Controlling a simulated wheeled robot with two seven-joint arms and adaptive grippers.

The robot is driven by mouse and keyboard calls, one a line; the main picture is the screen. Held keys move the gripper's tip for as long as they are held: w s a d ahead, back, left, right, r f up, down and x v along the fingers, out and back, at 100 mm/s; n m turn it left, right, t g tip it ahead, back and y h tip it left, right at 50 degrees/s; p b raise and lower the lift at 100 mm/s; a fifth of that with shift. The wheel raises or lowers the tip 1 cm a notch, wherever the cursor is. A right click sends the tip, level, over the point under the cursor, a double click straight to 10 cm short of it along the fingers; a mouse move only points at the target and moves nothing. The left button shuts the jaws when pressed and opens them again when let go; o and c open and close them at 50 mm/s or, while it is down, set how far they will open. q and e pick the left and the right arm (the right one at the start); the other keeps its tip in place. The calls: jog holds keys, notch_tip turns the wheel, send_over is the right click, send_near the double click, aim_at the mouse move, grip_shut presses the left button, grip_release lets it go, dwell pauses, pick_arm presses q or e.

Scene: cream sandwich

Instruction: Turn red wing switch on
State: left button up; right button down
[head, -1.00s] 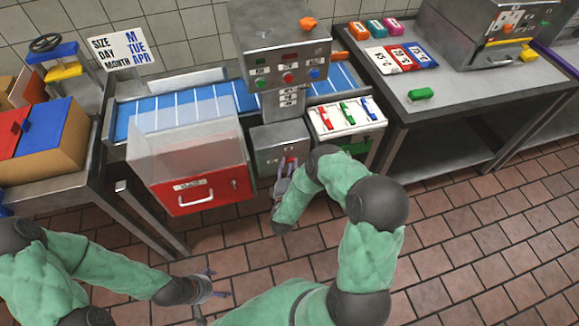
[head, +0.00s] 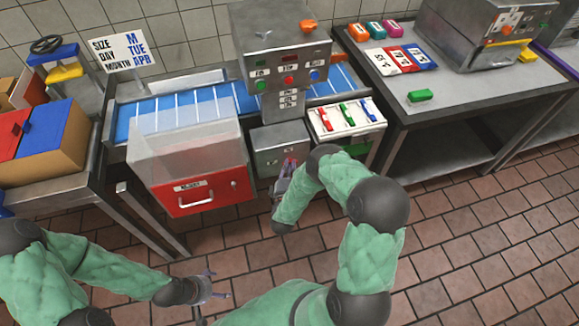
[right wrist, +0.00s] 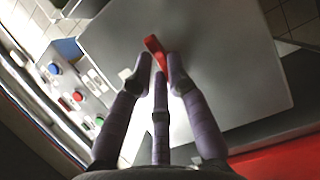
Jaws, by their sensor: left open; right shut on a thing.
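The red wing switch (right wrist: 154,47) sits on the front of a grey metal box (right wrist: 215,60) in the right wrist view. My right gripper (right wrist: 160,66) has its fingers around the near end of the switch, shut on it; the far end sticks out beyond the fingertips. In the head view the same grey box (head: 278,145) is low under the conveyor machine, with my right gripper (head: 289,168) at its front; the fingers mostly hide the switch there. My left gripper (head: 213,285) is open and empty, low over the floor.
A red drawer (head: 200,190) with a clear guard stands left of the box. A white panel (head: 345,118) with red, green and blue switches is to the right. Above is a control box (head: 288,75) with buttons. The tiled floor in front is clear.

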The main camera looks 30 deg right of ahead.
jog(key=m, duration=0.1)
jog(key=m+y+p, duration=0.1)
jog(key=m+g+p, duration=0.1)
jog(key=m, duration=0.1)
jog(key=shift+d+r+y, duration=0.15)
jog(key=shift+r+y, duration=0.1)
jog(key=shift+y, duration=0.15)
jog(key=shift+s+d+f+m+y+b, duration=0.1)
jog(key=shift+d+m+y+b, duration=0.1)
jog(key=shift+m+y, duration=1)
jog(key=shift+s+d+m+y+b, duration=0.1)
jog(key=shift+m+y+b, duration=0.35)
jog(key=shift+m, duration=1.2)
jog(key=shift+d+f+m+y, duration=0.1)
jog(key=shift+m+y, duration=0.95)
jog(key=shift+m, duration=0.4)
jog(key=shift+r, duration=0.1)
jog(key=c, duration=1.2)
grip_release()
jog(key=shift+s, duration=0.1)
jog(key=v, duration=1.1)
jog(key=shift+s+r, duration=0.2)
jog(key=shift+s, duration=0.1)
